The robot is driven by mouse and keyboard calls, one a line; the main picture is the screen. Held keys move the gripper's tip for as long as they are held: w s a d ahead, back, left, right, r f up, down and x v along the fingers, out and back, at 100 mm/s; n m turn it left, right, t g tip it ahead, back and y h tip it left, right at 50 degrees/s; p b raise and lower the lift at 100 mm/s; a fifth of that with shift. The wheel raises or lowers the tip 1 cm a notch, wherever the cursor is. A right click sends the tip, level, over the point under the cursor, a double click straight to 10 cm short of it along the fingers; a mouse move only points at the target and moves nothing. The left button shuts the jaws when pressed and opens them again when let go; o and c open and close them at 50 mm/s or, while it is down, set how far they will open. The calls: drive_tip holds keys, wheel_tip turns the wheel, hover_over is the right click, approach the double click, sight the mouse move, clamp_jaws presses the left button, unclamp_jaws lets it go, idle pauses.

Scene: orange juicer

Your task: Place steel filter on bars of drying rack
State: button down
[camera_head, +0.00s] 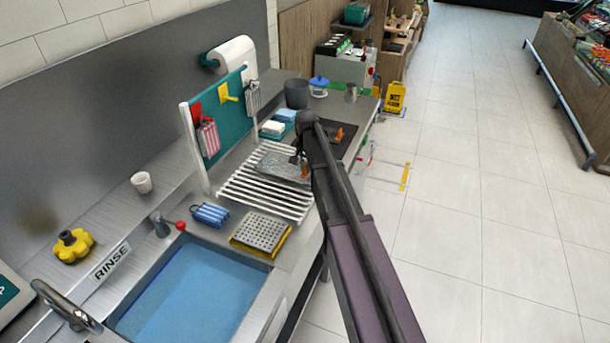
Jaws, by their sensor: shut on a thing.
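The drying rack (240,190) is a row of white bars on the steel counter behind the sink. A flat grey speckled piece, which looks like the steel filter (273,162), lies over the far end of the bars. My gripper (299,160) is at its right side and shut on it. My arm comes in from the lower right and hides part of the fingers and the filter's right edge. I cannot tell whether the filter touches the bars or is just above them. The near bars are bare.
A perforated grey plate on a yellow tray (240,245) and a blue striped sponge (210,214) sit between rack and blue-water sink (195,295). A teal pegboard (228,112) stands left of the rack. A dark pot (296,93) and white-blue blocks (273,127) stand beyond.

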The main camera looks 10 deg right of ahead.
sight(306, 174)
drive_tip(key=shift+f+b, duration=1.2)
drive_tip(key=shift+f, duration=0.35)
drive_tip(key=shift+f, duration=0.15)
drive_tip(key=c, duration=0.7)
unclamp_jaws()
drive_tip(key=shift+r, duration=0.25)
wheel_tip(306, 174, up, 12)
drive_tip(key=p, duration=1.2)
drive_tip(key=shift+s, duration=0.15)
